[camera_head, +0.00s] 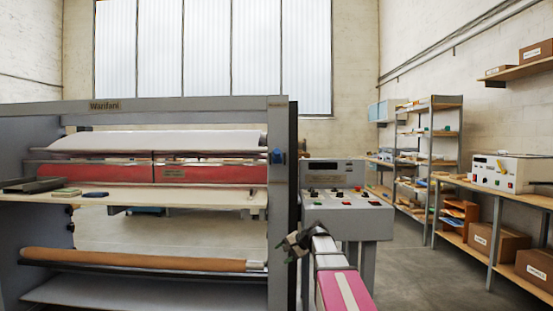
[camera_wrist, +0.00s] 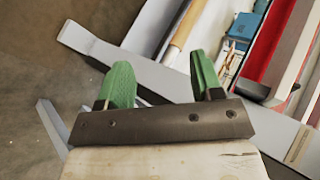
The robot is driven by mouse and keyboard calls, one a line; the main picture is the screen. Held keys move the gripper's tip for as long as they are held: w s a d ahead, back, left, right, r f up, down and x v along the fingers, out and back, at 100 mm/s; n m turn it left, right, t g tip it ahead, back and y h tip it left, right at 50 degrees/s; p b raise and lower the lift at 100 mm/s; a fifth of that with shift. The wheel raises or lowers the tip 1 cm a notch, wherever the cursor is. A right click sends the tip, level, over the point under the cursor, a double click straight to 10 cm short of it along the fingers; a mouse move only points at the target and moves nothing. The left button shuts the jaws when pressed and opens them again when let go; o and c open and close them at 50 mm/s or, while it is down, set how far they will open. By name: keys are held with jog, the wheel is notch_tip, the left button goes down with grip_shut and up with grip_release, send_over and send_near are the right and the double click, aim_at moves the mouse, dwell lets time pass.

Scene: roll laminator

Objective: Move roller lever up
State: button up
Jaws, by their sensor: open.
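The laminator (camera_head: 205,105) is a wide grey machine at the left of the head view, with red rollers (camera_head: 210,173). A small blue lever-like part (camera_head: 277,156) sits on its right upright, beside the roller end; its exact position up or down is too small to tell. My gripper (camera_head: 293,240) is in front of the right upright, below the blue part and apart from it. In the wrist view my gripper (camera_wrist: 160,62) shows two green fingers spread apart with nothing between them. The wrist view also shows a red roller (camera_wrist: 265,50). I cannot make out the lever there.
A grey control console (camera_head: 345,205) stands right of the laminator, close behind my arm. A brown roll (camera_head: 140,259) lies low in the machine. A workbench (camera_head: 500,192) with boxes and shelves lines the right wall. Floor between console and bench is clear.

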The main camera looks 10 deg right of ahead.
jog(key=w+d+r+m+t+y, duration=0.1)
jog(key=w+d+r+y, duration=0.15)
jog(key=r, duration=0.75)
jog(key=w+d+r+m+t+y, duration=0.15)
jog(key=w+r, duration=0.25)
jog(key=r, duration=0.7)
jog(key=t+y, duration=0.2)
jog(key=y, duration=0.1)
send_near(276, 157)
jog(key=shift+g, duration=0.25)
jog(key=x, duration=0.3)
jog(key=r+x, duration=0.1)
jog(key=x, duration=0.2)
jog(key=r+x, duration=0.1)
jog(key=x, duration=0.2)
jog(key=shift+w+a, duration=0.2)
jog(key=shift+a, duration=0.05)
grip_shut()
